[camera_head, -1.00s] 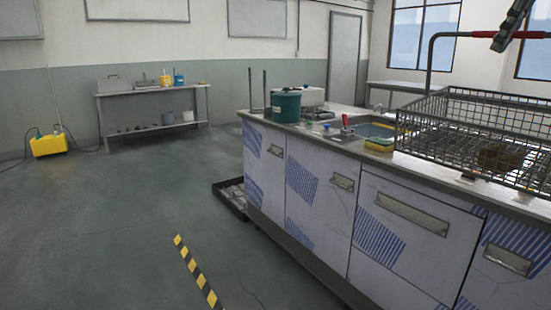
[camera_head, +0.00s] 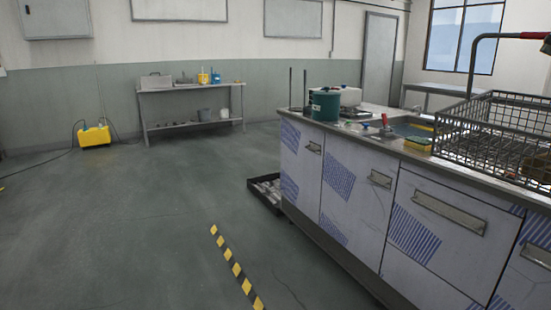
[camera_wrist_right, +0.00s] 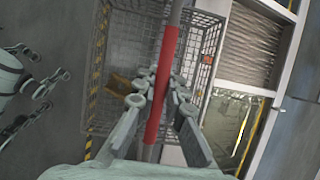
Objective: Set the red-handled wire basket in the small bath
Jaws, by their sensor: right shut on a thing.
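The wire basket (camera_head: 490,140) is at the right edge of the head view, over the counter. Its tall grey handle has a red grip (camera_head: 533,35). A brown item lies inside it. In the right wrist view, my right gripper (camera_wrist_right: 162,85) is shut on the red grip (camera_wrist_right: 169,48), with the basket (camera_wrist_right: 205,65) below. Only a dark bit of this gripper shows at the head view's edge. A basin with bluish liquid (camera_head: 412,128) is set in the counter, left of the basket; I cannot tell whether it is the small bath. My left gripper is not in view.
The counter (camera_head: 375,152) also holds a green pot (camera_head: 325,105), a white box (camera_head: 347,96) and a yellow sponge (camera_head: 417,143). A low tray (camera_head: 264,193) lies on the floor beside it. A bench (camera_head: 190,91) and yellow machine (camera_head: 93,135) stand far left. The floor between is open.

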